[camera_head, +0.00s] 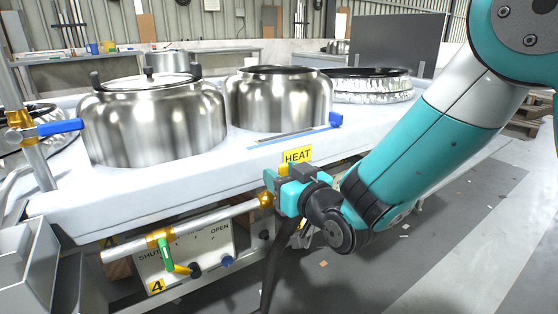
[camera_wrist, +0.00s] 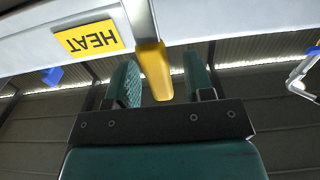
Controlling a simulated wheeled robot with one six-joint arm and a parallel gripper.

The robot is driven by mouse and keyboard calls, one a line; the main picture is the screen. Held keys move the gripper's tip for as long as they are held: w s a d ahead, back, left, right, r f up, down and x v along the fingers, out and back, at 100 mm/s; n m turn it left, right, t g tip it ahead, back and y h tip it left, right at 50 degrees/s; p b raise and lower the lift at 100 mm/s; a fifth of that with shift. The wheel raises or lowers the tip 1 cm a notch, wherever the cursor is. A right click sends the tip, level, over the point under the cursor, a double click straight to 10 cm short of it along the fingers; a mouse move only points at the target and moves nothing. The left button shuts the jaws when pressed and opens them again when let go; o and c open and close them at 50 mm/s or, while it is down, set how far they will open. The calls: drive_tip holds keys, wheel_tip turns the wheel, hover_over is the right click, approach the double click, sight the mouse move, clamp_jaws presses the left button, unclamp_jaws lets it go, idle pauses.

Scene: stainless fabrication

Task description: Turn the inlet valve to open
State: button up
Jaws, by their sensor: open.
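A brass valve with a green lever (camera_head: 165,250) sits on a pale pipe (camera_head: 200,219) below the bench. Its lever hangs down across the pipe, near the word SHUT on a plate (camera_head: 215,246) marked SHUT and OPEN. Another brass valve with a blue lever (camera_head: 60,127) is on an upright pipe at the left. No label shows which valve is the inlet. My gripper (camera_head: 287,180) is open below the HEAT sign (camera_head: 298,156). In the wrist view, a yellow-tipped lever (camera_wrist: 153,70) stands between my open fingers (camera_wrist: 162,82), with gaps beside it.
Steel pots (camera_head: 150,120) and a foil-like round vessel (camera_head: 370,88) stand on the white bench (camera_head: 240,155). A blue block (camera_head: 336,119) is at its front edge. A grey metal box (camera_head: 35,265) stands at lower left. The floor (camera_head: 450,230) at right is mostly clear.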

drive_tip(key=shift+x, duration=0.85)
drive_tip(key=shift+f, duration=0.1)
clamp_jaws()
